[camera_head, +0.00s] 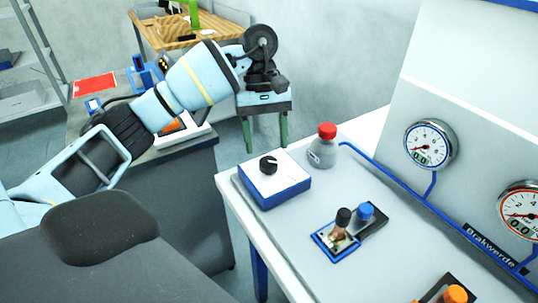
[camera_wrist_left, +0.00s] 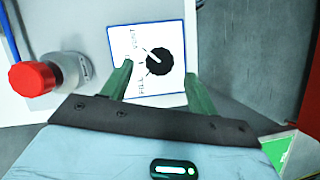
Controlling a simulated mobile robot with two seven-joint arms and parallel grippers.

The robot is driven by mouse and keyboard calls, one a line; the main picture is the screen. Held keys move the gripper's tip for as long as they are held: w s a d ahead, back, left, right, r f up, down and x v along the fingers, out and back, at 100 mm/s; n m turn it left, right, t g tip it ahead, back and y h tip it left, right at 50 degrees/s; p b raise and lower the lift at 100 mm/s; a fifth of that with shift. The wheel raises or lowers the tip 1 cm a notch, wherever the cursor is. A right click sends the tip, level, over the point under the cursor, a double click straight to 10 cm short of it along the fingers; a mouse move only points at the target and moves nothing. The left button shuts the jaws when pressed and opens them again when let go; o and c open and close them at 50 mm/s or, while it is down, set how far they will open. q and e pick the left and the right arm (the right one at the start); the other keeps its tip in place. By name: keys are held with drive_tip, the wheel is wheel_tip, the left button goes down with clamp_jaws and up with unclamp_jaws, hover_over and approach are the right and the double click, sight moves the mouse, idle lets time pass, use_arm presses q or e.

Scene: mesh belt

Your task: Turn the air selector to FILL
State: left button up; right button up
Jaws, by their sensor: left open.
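The air selector is a black round knob (camera_head: 268,164) on a white-topped box with blue sides (camera_head: 276,190), at the left end of the grey bench. In the left wrist view the knob (camera_wrist_left: 159,61) has a white pointer mark toward the upper left, on the VENT side. FILL is printed at its lower left; another label between them is partly hidden by a finger. My left gripper (camera_head: 264,146) is open, with green fingers pointing down above the box. In the left wrist view its fingertips (camera_wrist_left: 158,70) appear on either side of the knob; contact cannot be told.
A grey fitting with a red cap (camera_head: 324,147) stands just right of the box. A blue-edged plate with a black knob (camera_head: 343,218) and a blue knob (camera_head: 366,211) lies nearer. Gauges (camera_head: 430,144) are on the panel at right.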

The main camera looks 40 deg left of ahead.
sight(268, 161)
use_arm(q)
drive_tip(key=shift+x, duration=2)
use_arm(e)
drive_tip(key=shift+w+r, duration=0.2)
drive_tip(key=shift+w, duration=0.45)
use_arm(q)
drive_tip(key=c, duration=1)
use_arm(e)
drive_tip(key=shift+s+f, duration=0.2)
drive_tip(key=shift+s, duration=0.35)
